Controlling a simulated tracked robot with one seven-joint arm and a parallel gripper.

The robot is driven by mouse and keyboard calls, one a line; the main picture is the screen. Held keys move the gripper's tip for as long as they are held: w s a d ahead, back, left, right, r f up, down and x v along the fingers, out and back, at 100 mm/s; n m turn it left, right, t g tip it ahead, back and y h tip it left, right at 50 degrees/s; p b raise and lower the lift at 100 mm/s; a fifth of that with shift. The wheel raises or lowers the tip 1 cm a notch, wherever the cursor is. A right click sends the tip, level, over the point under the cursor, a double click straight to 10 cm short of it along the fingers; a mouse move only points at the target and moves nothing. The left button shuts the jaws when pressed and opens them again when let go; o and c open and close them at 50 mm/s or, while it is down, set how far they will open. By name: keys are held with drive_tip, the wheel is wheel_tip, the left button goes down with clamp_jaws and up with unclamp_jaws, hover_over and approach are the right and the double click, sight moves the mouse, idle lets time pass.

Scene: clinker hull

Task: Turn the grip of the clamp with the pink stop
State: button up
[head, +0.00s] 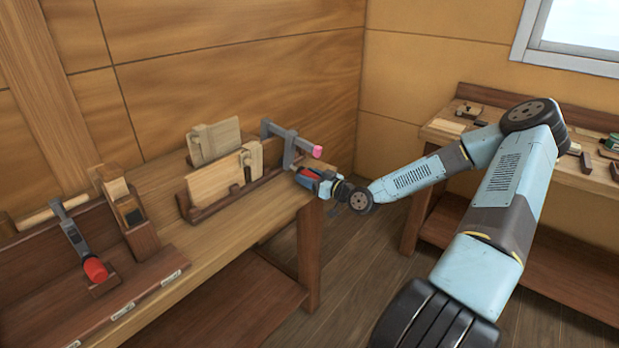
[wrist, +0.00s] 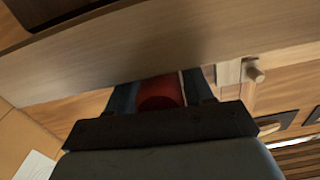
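The clamp with the pink stop (head: 317,151) is fixed at the right end of the workbench in the head view. Its grey bar (head: 285,135) runs along the top, and its red grip (head: 309,173) sits below at the bench corner. My gripper (head: 313,178) is at this grip, reaching in from the right. In the wrist view the red grip (wrist: 160,92) lies between my two dark blue fingers, which appear closed on it. A thin light sliver shows beside the right finger. The fingers hide the grip's sides.
Another clamp with a red grip (head: 96,270) lies at the left, near a wooden plane (head: 130,215). A second bench (head: 440,128) is at the right. Open floor lies between the benches.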

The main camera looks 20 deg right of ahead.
drive_tip(key=c, duration=0.7)
drive_tip(key=shift+m, duration=0.6)
drive_tip(key=o, duration=1)
drive_tip(key=v, duration=1.3)
drive_tip(key=shift+s+d, duration=0.2)
drive_tip(key=shift+d, duration=0.15)
drive_tip(key=shift+f, duration=0.1)
